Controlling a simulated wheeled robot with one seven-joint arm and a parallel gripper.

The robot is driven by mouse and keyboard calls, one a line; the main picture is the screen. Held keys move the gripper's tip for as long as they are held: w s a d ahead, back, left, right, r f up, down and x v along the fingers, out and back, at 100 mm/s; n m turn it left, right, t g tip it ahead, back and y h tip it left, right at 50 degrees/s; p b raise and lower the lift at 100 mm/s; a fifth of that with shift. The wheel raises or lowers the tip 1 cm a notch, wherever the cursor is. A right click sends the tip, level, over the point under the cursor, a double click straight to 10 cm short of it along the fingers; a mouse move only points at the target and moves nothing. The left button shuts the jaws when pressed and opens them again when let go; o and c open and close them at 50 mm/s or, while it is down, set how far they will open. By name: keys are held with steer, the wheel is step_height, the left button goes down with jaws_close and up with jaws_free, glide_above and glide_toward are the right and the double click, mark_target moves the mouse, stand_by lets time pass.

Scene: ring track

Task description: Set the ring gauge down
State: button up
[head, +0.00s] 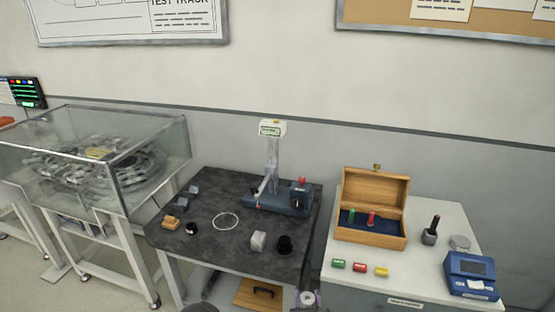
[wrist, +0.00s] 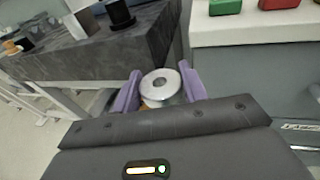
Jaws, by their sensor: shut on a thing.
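The ring gauge (wrist: 160,84) is a silvery disc with a small central hole. It sits between the two purple fingers of my gripper (wrist: 158,88), which is shut on it. In the head view the ring gauge (head: 308,298) shows at the bottom edge, in front of the gap between the dark table and the white table. It is held out in front of the dark stone-topped table (head: 205,262), clear of its top. A white circle (head: 226,222) is marked on that table top. Most of my gripper is cut off in the head view.
The dark table carries a blue measuring stand (head: 278,198), a pale block (head: 258,241), a black cup (head: 284,245) and several small pieces at left. The white table (head: 337,288) holds an open wooden box (head: 368,232), coloured pieces and a blue device (head: 472,275). A glass-covered track (head: 150,165) stands left.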

steer(key=s+d+f, duration=0.1)
steer(key=d, duration=0.1)
steer(key=s+d+f, duration=0.1)
steer(key=d, duration=0.1)
steer(key=s+d+f, duration=0.1)
steer(key=d+f, duration=0.1)
steer(key=shift+d, duration=0.15)
stand_by(3.0)
